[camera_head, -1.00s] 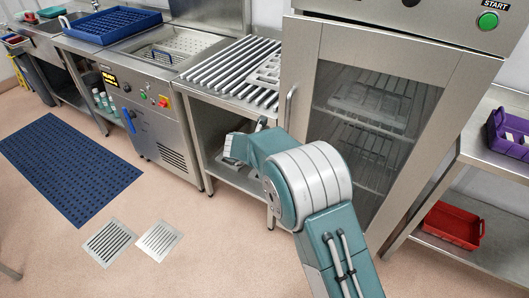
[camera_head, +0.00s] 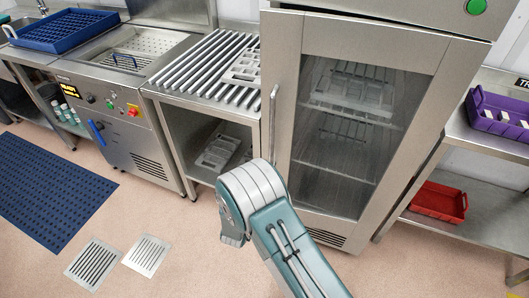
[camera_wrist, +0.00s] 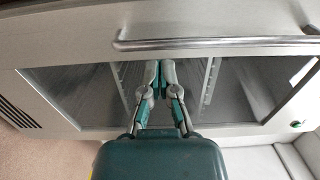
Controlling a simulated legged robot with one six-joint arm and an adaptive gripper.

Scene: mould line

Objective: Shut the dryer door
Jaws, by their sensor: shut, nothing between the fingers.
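The dryer is the tall steel cabinet at the right of centre in the head view. Its door (camera_head: 285,90) has a steel frame around a dark glass pane, with racks visible behind it. The upright door handle (camera_head: 272,125) is on the door's left side. The door looks nearly in line with the cabinet front; I cannot tell whether a small gap remains. In the wrist view the handle (camera_wrist: 215,43) runs across the top, and my gripper (camera_wrist: 160,68) is shut and empty in front of the glass. My gripper is hidden behind my arm in the head view.
A steel table with a slatted top (camera_head: 210,65) stands left of the dryer. A steel shelf at the right holds a purple tray (camera_head: 500,122) and a red tray (camera_head: 438,200). A blue mat (camera_head: 50,190) and two floor grates (camera_head: 95,262) lie on the open floor.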

